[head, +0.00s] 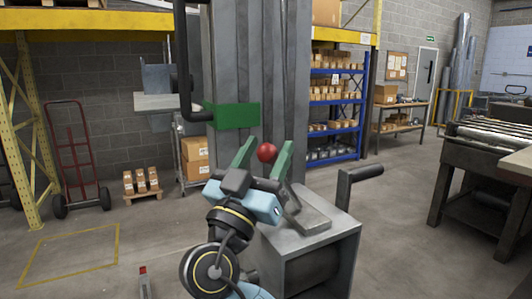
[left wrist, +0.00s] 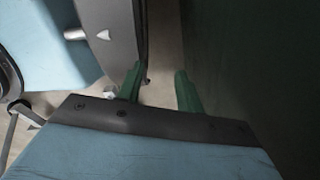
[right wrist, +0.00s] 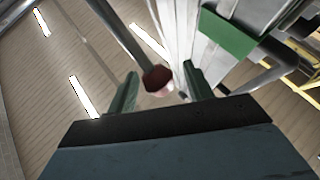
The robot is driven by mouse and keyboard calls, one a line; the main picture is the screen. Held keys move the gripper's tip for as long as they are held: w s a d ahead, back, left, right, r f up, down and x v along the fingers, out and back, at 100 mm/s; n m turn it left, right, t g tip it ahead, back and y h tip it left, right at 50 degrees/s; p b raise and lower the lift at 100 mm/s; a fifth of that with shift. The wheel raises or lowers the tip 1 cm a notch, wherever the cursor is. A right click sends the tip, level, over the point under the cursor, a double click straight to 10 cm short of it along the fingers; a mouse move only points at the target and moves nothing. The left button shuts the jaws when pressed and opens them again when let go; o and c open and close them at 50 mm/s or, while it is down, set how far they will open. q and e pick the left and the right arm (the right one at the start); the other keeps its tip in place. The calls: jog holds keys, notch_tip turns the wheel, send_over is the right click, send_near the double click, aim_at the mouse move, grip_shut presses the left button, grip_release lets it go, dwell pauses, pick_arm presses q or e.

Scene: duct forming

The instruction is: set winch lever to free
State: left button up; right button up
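A red ball knob (head: 267,153), apparently the winch lever's, shows in the head view above the grey winch housing (head: 344,238). My right gripper (head: 268,145) is open, its green fingers on either side of the knob with gaps visible. In the right wrist view the dark red knob (right wrist: 157,78) sits at the end of a grey rod (right wrist: 121,36), between and slightly beyond the fingertips. Contact cannot be told. My arm hides part of the winch. My left gripper (left wrist: 159,73) shows only in the left wrist view, open and empty beside dark surfaces.
A crank handle (head: 358,176) rises at the winch's right. A grey column (head: 225,70) with a green block (head: 236,116) stands behind. A roller table (head: 490,135) is at the right, a red hand truck (head: 75,150) at the left.

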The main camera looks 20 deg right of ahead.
notch_tip(320, 180, up, 9)
jog(key=shift+r, duration=0.2)
pick_arm(q)
jog(key=shift+s+d+r+p, duration=0.1)
jog(key=shift+d+r+p, duration=0.2)
jog(key=shift+d, duration=0.15)
pick_arm(e)
jog(key=shift+r, duration=0.35)
